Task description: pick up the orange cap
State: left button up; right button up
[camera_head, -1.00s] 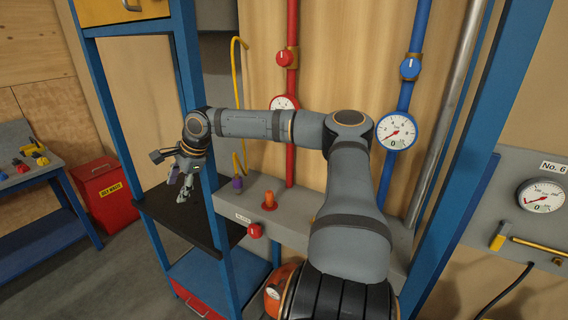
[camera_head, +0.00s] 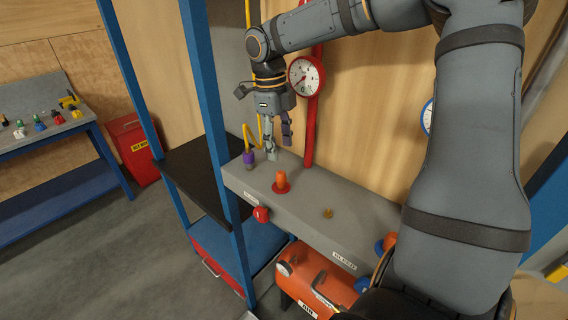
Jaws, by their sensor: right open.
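The orange cap (camera_head: 281,180) stands upright on a red base on top of the grey ledge, in the head view near the middle. A purple cap (camera_head: 249,159) stands to its left, further along the ledge. My right gripper (camera_head: 279,150) points down, open and empty. Its fingers appear just above and behind the orange cap in the picture, to the right of the purple cap. I cannot tell the exact distance between fingers and caps. My left gripper is not in view.
A blue shelf post (camera_head: 222,150) and a black shelf (camera_head: 205,172) stand left of the ledge (camera_head: 350,220). A red pipe with a gauge (camera_head: 305,76) rises behind it. A red knob (camera_head: 261,214) sticks out in front. An orange tank (camera_head: 318,278) sits below.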

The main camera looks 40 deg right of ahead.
aim_at(281, 172)
jog(key=f+b, duration=0.2)
jog(key=d+f+b, duration=0.1)
jog(key=f+b, duration=0.1)
jog(key=shift+f, duration=0.3)
jog(key=shift+d, duration=0.15)
jog(key=shift+r, duration=0.15)
jog(key=shift+a+f, duration=0.25)
jog(key=shift+s+a+f, duration=0.1)
jog(key=shift+a+f, duration=0.1)
jog(key=shift+f, duration=0.4)
jog(key=shift+s+a+f, duration=0.1)
jog(key=shift+a+f, duration=0.1)
jog(key=shift+f, duration=0.4)
notch_tip(281, 172, down, 3)
jog(key=b, duration=0.3)
jog(key=shift+w+d+r+b, duration=0.15)
jog(key=shift+r+b, duration=0.05)
jog(key=shift+b, duration=0.1)
jog(key=shift+r, duration=0.2)
jog(key=shift+c, duration=0.2)
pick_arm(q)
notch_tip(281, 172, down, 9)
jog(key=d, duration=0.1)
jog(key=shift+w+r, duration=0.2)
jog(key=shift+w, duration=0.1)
pick_arm(e)
jog(key=c, duration=1)
